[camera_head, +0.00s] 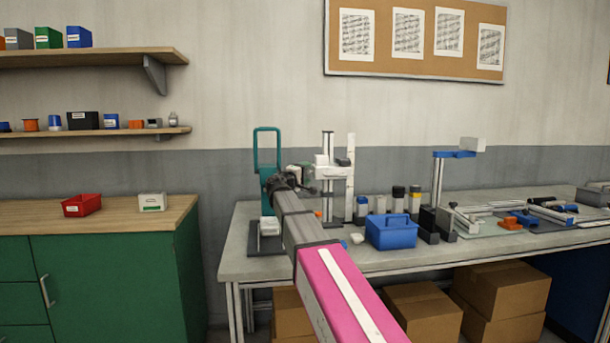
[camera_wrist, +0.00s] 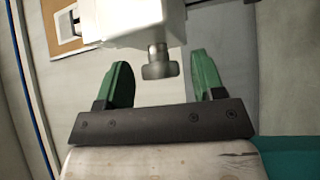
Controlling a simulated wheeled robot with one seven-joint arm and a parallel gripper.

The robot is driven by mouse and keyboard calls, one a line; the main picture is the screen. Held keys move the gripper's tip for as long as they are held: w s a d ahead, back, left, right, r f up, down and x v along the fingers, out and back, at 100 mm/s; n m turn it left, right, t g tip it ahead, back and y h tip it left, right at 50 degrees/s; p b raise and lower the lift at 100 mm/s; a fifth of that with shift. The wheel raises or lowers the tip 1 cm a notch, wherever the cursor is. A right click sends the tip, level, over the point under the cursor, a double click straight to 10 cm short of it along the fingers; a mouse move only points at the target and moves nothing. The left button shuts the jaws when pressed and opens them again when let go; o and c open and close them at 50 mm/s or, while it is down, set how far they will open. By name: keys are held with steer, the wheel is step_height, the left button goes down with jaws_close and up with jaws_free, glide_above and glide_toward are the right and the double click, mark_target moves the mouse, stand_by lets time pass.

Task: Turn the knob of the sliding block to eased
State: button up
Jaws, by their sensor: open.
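The sliding block (camera_head: 324,173) is a white block on an upright post, left of centre on the bench. In the wrist view the white block (camera_wrist: 125,25) fills the top, with its grey knob (camera_wrist: 159,70) jutting from its underside in the picture. My gripper (camera_wrist: 160,77) is open; its two green fingers stand to the left and right of the knob, with a gap on each side. The knob's tip reaches between the fingertips. In the head view my arm and gripper (camera_head: 306,180) are beside the block, and the knob cannot be made out.
A teal frame (camera_head: 256,150) stands left of the post. A blue caddy (camera_head: 391,232) and several small bottles are to the right on the bench (camera_head: 235,262). A blue-topped stand (camera_head: 438,180) is farther right. Cardboard boxes (camera_head: 510,290) are below the bench.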

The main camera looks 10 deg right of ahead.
steer(key=c, duration=0.9)
steer(key=shift+n+y, duration=0.3)
steer(key=shift+w+r+n+g+y, duration=0.15)
steer(key=shift+n+g+y, duration=0.55)
steer(key=shift+n+g, duration=0.75)
steer(key=shift+w+r+n+g+y, duration=0.1)
steer(key=shift+r+n+g+y, duration=0.2)
steer(key=shift+n+g+y, duration=0.75)
steer(key=shift+w+r+n+g+y, duration=0.1)
steer(key=shift+r+n+g+y, duration=0.2)
steer(key=shift+n+g, duration=1.45)
steer(key=shift+f+m+g, duration=0.1)
steer(key=shift+m+g, duration=0.15)
steer(key=shift+g, duration=0.3)
